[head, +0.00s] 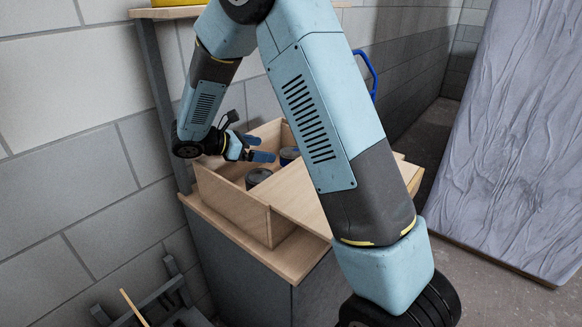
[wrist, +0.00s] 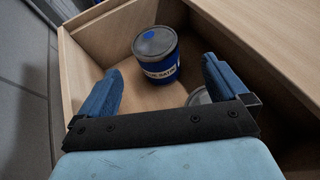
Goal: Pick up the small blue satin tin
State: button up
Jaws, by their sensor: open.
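A small blue tin (wrist: 158,62) with a grey lid, a blue dot on top and a white label reading "SATIN" stands upright in an open wooden box. It also shows in the head view (head: 289,154), just beyond my fingers. My gripper (head: 259,149) is open and empty, over the box from the left. In the wrist view its two blue fingers (wrist: 162,68) are spread wide, with the tin ahead between their tips and apart from them.
A second tin (head: 258,177) stands in the box nearer the front; in the wrist view it is mostly hidden behind my right finger (wrist: 199,97). The box walls (head: 232,205) enclose both tins. A wooden panel (head: 301,198) lies right of them, and a block wall (head: 62,130) is at left.

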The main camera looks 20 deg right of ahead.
aim_at(293, 156)
jog(key=x, duration=0.8)
jog(key=shift+w+f, duration=0.4)
jog(key=shift+f+x, duration=0.25)
jog(key=shift+x, duration=2.35)
jog(key=shift+a, duration=0.15)
jog(key=shift+w, duration=0.1)
jog(key=c, duration=1.1)
jog(key=shift+r, duration=0.1)
